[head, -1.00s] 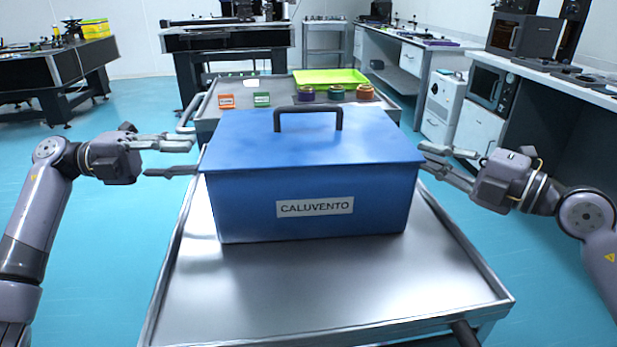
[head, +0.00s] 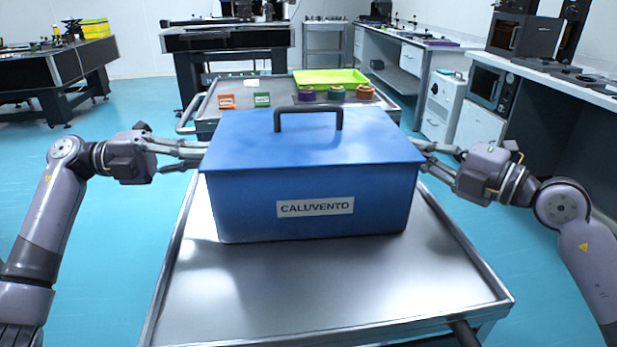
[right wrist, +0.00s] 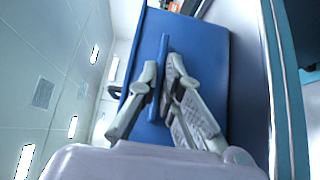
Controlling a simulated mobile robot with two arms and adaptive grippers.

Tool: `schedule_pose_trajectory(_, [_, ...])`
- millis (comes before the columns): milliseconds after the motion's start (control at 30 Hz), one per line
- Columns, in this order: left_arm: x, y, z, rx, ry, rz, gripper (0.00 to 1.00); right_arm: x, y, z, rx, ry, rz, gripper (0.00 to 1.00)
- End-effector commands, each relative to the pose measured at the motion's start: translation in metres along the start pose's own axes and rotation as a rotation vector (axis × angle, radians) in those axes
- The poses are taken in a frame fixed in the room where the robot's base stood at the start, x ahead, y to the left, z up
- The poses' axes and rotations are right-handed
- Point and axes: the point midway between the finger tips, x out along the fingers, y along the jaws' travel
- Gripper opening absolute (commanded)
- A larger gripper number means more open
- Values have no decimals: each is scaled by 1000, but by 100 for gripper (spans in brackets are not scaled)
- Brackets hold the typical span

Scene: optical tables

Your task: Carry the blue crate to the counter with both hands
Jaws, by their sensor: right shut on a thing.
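The blue crate (head: 250,200), labelled CALUVENTO, stands level on the metal cart top (head: 330,290). It has a blue lid and a dark handle on top. My left gripper (head: 202,156) reaches to the crate's left side; its fingers look apart, but their tips meet the crate edge and I cannot tell whether they grip. My right gripper (head: 424,154) is at the right side, its tips partly hidden by the crate. In the right wrist view, the right gripper (right wrist: 163,70) has its fingers on both sides of a blue edge of the crate (right wrist: 205,70).
Behind the crate, another table (head: 215,103) bears a lime tray (head: 330,77) and several small coloured items. A white counter (head: 590,92) with a microwave (head: 491,87) below runs along the right. A black optical table (head: 40,72) stands far left. Teal floor is free on the left.

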Motion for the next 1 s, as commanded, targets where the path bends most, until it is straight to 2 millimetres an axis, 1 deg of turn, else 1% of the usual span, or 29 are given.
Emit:
schedule_pose_trajectory(100, [0, 0, 0, 0, 0, 0, 0, 0, -1, 0, 0, 0, -2, 0])
schedule_pose_trajectory(600, [0, 1, 0, -1, -1, 1, 0, 0, -1, 0, 1, 1, -2, 0])
schedule_pose_trajectory(867, [-1, -6, 0, 2, -1, -2, 0, 0, 6, 0, 0, 0, 3, 0])
schedule_pose_trajectory(1000, [-1, -15, 0, 2, -1, -2, 0, 0, 16, 0, -1, 0, 3, 0])
